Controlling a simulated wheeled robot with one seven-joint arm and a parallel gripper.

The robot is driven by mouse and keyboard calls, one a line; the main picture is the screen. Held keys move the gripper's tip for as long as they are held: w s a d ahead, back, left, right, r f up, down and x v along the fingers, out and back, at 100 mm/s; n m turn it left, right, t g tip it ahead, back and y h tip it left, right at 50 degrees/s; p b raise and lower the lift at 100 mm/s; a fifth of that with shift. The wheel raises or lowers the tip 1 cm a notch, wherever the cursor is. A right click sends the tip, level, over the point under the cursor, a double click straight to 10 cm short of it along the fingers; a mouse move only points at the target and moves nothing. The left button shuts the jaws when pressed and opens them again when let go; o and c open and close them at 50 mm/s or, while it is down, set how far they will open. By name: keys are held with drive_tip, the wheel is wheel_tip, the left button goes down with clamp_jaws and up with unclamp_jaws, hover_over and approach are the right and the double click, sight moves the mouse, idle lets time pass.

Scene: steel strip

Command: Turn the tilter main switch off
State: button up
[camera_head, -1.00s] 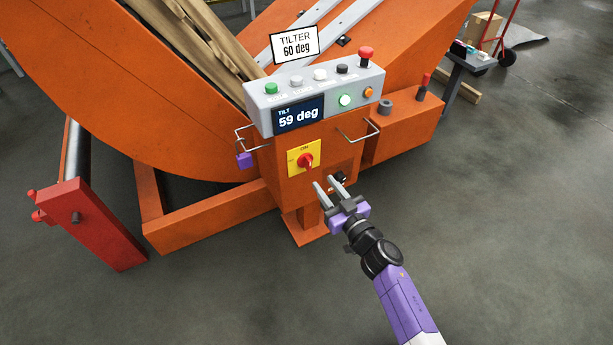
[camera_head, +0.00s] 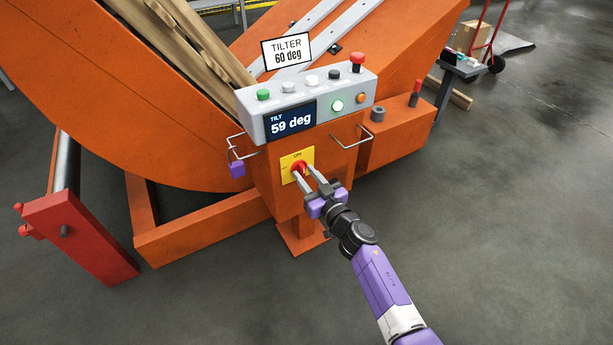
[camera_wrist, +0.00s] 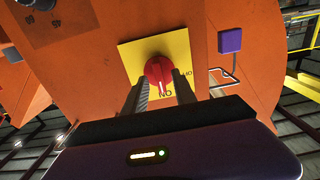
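The tilter main switch is a red rotary knob (camera_head: 299,171) on a yellow plate (camera_head: 285,160) on the front of the orange control post, under the display. In the wrist view the knob (camera_wrist: 158,72) sits on its yellow plate (camera_wrist: 130,52), with the ON label appearing upside down. My gripper (camera_head: 302,174) is open, its two fingers reaching toward the plate on either side of the knob. In the wrist view my gripper (camera_wrist: 160,92) has a finger at each side of the knob's lower part. I cannot tell whether they touch it.
The grey control box (camera_head: 310,100) above has several buttons and a display (camera_head: 291,122) reading 59 deg. A wire handle (camera_head: 352,137) sticks out at right. A purple padlock-like block (camera_head: 237,169) hangs at left.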

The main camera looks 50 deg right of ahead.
clamp_jaws()
drive_tip(key=shift+n, duration=0.3)
drive_tip(key=n, duration=0.2)
drive_tip(key=shift+a+n+p, duration=0.1)
drive_tip(key=shift+n+p, duration=0.25)
drive_tip(key=shift+n, duration=0.05)
drive_tip(key=n, duration=0.3)
drive_tip(key=shift+f+n, duration=0.1)
drive_tip(key=shift+n, duration=0.2)
drive_tip(key=n, duration=0.5)
drive_tip(key=shift+a+f+n, duration=0.1)
drive_tip(key=shift+a+n, duration=0.05)
drive_tip(key=shift+n, duration=0.15)
drive_tip(key=n+b, duration=0.1)
drive_tip(key=n, duration=0.4)
drive_tip(key=shift+f, duration=0.1)
drive_tip(key=shift+n, duration=0.3)
drive_tip(key=shift+o, duration=0.2)
unclamp_jaws()
